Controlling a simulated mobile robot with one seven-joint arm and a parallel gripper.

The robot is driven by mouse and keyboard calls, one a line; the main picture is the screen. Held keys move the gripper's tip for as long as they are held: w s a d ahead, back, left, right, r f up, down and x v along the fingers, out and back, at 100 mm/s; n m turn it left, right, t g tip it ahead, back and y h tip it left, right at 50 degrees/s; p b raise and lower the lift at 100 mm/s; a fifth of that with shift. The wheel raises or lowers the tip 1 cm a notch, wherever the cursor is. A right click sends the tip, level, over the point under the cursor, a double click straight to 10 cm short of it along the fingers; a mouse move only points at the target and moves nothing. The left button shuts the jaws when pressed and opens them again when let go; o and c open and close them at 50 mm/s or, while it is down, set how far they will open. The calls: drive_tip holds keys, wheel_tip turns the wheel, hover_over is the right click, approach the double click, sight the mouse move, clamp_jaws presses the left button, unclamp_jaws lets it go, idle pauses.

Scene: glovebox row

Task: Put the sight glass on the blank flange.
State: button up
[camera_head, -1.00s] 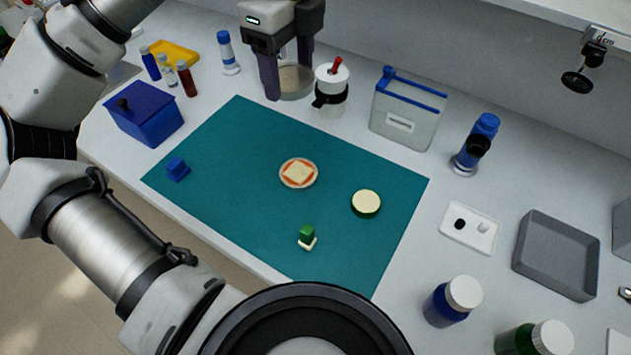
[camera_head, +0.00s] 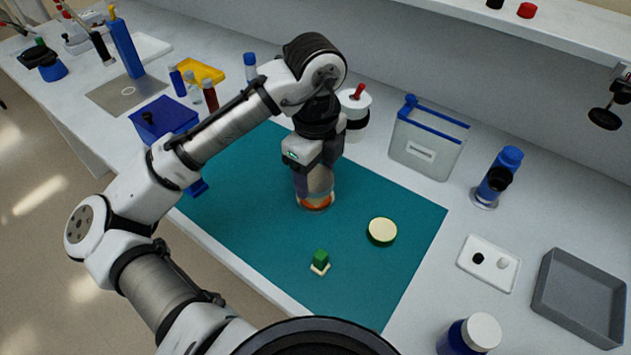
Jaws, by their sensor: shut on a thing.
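My gripper (camera_head: 316,180) points down over the middle of the teal mat. It is shut on a pale, glassy round piece (camera_head: 319,180), which I take to be the sight glass; the fingers hide part of it. Directly below is an orange-rimmed round disc (camera_head: 315,204) on the mat, which I take to be the blank flange. Its top is mostly hidden by the gripper and the held piece. I cannot tell whether the held piece touches the disc.
A dark green disc with a cream top (camera_head: 382,231) and a small green block on a cream base (camera_head: 320,262) stand on the mat (camera_head: 400,205). A blue box (camera_head: 165,120) is at left, a clear blue-rimmed bin (camera_head: 428,140) behind.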

sight(315, 178)
drive_tip(key=shift+f, duration=1.6)
drive_tip(key=shift+f, duration=0.1)
drive_tip(key=o, duration=1.4)
wheel_tip(315, 178, up, 12)
drive_tip(key=shift+r, duration=0.1)
